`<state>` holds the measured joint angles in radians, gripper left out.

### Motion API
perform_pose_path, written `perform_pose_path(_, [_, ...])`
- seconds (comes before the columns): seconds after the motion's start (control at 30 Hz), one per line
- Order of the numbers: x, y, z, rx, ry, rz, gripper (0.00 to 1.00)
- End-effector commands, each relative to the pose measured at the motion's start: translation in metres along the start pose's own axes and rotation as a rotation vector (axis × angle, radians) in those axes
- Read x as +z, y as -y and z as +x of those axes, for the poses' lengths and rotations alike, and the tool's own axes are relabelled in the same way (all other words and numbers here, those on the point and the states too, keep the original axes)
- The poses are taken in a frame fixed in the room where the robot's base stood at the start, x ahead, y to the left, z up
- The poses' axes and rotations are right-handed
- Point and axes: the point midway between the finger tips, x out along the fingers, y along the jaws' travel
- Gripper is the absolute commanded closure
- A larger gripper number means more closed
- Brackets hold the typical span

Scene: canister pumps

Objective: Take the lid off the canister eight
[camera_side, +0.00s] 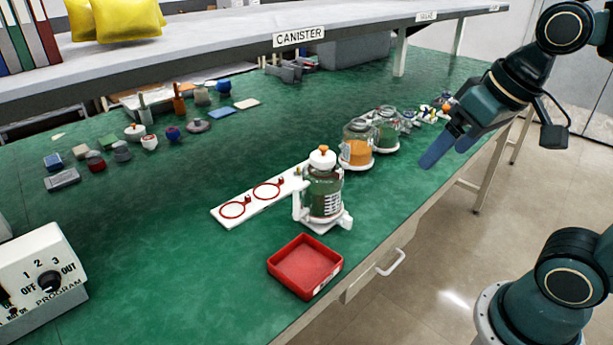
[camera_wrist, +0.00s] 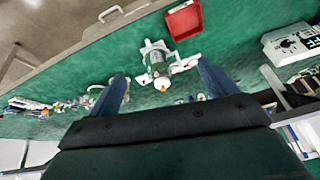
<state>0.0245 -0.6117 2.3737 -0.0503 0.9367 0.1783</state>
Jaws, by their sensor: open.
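A glass canister (camera_side: 323,190) with a white lid (camera_side: 322,159) and an orange knob stands upright in a white holder near the bench's front edge. The lid is on the canister. The canister also shows in the wrist view (camera_wrist: 158,66), between and beyond my fingers. No number is readable on it. My gripper (camera_side: 445,150) is open and empty, held up at the right of the side view, well apart from the canister. Its two blue fingers also show in the wrist view (camera_wrist: 160,88).
A red tray (camera_side: 305,266) sits in front of the canister, and a white plate with red rings (camera_side: 250,201) lies to its left. Glass jars, one with orange contents (camera_side: 356,150), stand behind it. A shelf (camera_side: 240,40) overhangs the back.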

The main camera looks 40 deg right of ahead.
Motion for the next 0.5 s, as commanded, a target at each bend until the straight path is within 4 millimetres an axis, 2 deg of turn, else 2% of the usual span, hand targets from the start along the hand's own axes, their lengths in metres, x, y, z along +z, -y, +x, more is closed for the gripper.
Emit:
perform_pose_path(0.27, [-0.058,0.01,0.006,-0.005,0.081,0.235,0.16])
perform_pose_path(0.5, [-0.106,0.013,0.022,0.006,0.15,0.439,0.16])
